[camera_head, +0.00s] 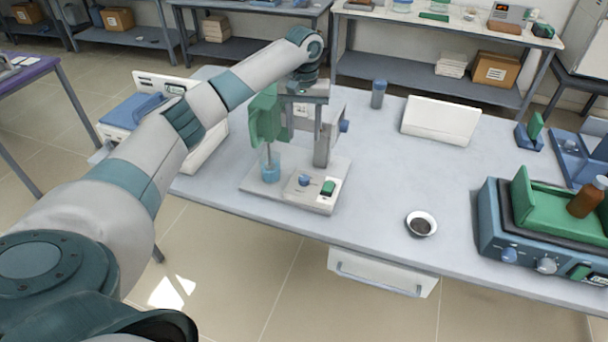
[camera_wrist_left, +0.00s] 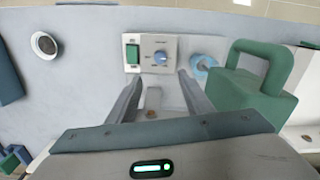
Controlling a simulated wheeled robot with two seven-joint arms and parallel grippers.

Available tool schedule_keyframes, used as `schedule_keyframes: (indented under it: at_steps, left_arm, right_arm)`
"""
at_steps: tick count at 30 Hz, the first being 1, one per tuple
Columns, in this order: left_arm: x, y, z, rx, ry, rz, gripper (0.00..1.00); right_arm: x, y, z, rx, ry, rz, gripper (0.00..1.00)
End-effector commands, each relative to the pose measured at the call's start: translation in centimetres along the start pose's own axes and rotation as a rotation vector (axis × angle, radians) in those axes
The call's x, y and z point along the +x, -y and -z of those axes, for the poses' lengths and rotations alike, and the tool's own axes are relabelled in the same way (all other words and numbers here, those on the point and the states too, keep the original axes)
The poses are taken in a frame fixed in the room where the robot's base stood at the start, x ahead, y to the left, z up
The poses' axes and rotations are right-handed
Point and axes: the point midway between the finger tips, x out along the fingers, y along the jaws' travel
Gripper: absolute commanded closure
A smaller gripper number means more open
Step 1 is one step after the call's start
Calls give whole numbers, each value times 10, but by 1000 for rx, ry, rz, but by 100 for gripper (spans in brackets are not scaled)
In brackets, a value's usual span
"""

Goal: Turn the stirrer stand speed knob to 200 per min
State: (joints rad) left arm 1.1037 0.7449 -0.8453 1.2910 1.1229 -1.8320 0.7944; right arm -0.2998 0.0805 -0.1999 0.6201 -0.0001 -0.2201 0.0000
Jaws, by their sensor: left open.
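The stirrer stand has a pale base (camera_head: 285,202) with a blue speed knob (camera_head: 304,181) and a green switch (camera_head: 328,187) on its front panel. Its green motor head (camera_head: 266,122) hangs above a blue beaker (camera_head: 270,173). In the left wrist view the knob (camera_wrist_left: 160,58) sits on the panel between the green switch (camera_wrist_left: 132,54) and the beaker (camera_wrist_left: 203,66). My left gripper (camera_wrist_left: 159,77) points down, open and empty, its fingers spread to either side of the knob's line and seemingly above it. The knob's scale is too small to read. My right gripper is not in view.
The green head (camera_wrist_left: 250,95) stands close beside my left fingers. A small dish (camera_head: 421,224) and a blue heating device (camera_head: 497,250) are to the right. A white panel (camera_head: 440,120) and a blue-grey jar (camera_head: 378,94) stand behind. The middle of the table is clear.

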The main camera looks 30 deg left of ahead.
Motion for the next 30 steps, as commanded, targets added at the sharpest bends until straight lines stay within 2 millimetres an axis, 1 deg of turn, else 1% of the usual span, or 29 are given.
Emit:
schedule_keyframes:
  at_steps: [5, 8, 11, 14, 30]
  left_arm:
    - [8, 0, 0, 1, 2, 1, 54]
    - [18, 0, -1, 1, 3, 2, 54]
    - [31, 0, -1, 1, 3, 3, 54]
    - [46, 0, -1, 1, 3, 3, 54]
    - [142, 0, -1, 1, 3, 2, 54]
  right_arm:
    - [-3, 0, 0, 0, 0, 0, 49]
    - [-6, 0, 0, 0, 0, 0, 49]
    - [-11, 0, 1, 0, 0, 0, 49]
    - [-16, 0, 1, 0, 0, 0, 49]
    - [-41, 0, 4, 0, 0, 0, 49]
